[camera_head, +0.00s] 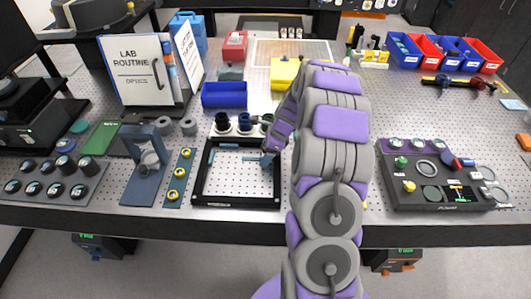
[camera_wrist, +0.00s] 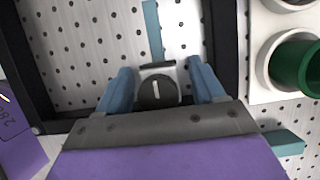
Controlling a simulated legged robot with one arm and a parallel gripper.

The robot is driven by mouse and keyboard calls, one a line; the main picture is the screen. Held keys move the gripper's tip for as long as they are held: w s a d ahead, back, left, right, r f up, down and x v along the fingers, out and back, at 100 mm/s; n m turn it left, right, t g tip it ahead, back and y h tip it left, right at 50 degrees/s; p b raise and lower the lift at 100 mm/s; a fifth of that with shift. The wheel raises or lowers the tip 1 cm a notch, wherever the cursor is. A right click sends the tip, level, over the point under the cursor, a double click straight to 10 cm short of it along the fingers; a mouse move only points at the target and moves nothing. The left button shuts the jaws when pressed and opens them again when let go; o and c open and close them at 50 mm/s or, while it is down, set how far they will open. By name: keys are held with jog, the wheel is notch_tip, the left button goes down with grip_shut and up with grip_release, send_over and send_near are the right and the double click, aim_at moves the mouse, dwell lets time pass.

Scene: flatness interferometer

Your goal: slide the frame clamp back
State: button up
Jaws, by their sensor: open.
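The black square frame (camera_head: 202,172) lies on the perforated optical table, and its dark bars also show in the wrist view (camera_wrist: 225,45). The frame clamp (camera_wrist: 157,91) appears to be the small silver block with a black knob bearing a white line. A teal strip (camera_wrist: 152,28) extends from it over the perforated surface. My gripper (camera_wrist: 160,70) is open, with one blue finger on each side of the clamp and visible gaps beside it. In the head view my gripper (camera_head: 268,158) is at the frame's right side, where my arm partly hides it and the clamp is hard to make out.
Dark cylinders (camera_head: 222,122) stand just behind the frame; a green one (camera_wrist: 298,66) is close right in the wrist view. A blue bin (camera_head: 224,95) sits farther back. A strip with yellow rings (camera_head: 178,180) lies left of the frame. A control box (camera_head: 435,185) stands right of my arm.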

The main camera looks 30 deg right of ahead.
jog(key=shift+c, duration=0.4)
grip_shut()
jog(key=shift+r, duration=0.1)
jog(key=shift+w+r+p, duration=0.1)
jog(key=shift+r+p, duration=0.1)
jog(key=shift+p, duration=0.7)
jog(key=shift+a+f+p, duration=0.1)
jog(key=shift+p, duration=0.45)
jog(key=shift+f, duration=0.1)
jog(key=shift+o, duration=0.4)
grip_release()
